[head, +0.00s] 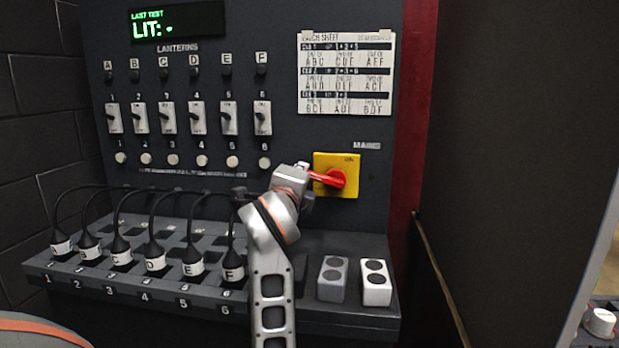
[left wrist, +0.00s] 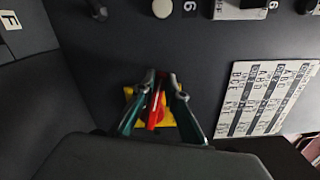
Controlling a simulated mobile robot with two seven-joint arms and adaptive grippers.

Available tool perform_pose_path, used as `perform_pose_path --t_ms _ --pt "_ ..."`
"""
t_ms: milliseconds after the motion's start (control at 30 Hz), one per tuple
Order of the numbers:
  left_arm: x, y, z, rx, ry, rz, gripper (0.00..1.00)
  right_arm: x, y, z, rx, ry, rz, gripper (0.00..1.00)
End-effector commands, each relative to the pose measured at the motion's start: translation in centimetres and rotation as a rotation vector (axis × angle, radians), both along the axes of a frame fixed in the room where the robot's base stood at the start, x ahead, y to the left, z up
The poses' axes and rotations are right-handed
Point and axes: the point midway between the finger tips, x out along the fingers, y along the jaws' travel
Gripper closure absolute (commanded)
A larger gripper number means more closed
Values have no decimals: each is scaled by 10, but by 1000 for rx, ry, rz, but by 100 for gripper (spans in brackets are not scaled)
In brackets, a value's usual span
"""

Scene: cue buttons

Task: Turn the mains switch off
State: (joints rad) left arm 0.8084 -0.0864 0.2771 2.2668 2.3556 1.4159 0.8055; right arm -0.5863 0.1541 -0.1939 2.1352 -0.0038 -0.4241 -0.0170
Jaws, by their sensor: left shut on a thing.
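The mains switch is a yellow plate (head: 349,162) with a red rotary handle (head: 336,180), at the right of the dark panel under the MAINS label. In the head view the handle lies nearly level, its end pointing left. My left gripper (head: 306,177) is at the handle's left end. In the left wrist view its two fingers (left wrist: 160,96) are shut on the red handle (left wrist: 154,114), one on each side, with the yellow plate (left wrist: 168,121) behind. The gripper hides part of the handle and plate. My right gripper is in neither view.
A row of toggle switches (head: 168,117) and a green display (head: 176,22) are left of the mains switch. A paper sheet (head: 346,73) hangs above it. Labelled plugs with cables (head: 156,256) and two small boxes (head: 375,282) stand on the ledge below.

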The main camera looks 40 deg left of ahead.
Motion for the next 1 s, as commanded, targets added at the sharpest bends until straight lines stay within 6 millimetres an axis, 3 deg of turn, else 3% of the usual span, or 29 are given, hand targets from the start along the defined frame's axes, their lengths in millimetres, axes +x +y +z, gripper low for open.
perform_pose_path --t_ms 33,233,667,1000 --pt "2 0 -14 -33 -7 0 100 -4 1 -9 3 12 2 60" --pt "1 1 -22 -142 -75 1 100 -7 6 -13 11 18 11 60" --pt "0 2 -25 -240 -142 0 100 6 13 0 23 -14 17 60" --pt "-1 2 -25 -245 -145 0 100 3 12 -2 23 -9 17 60"
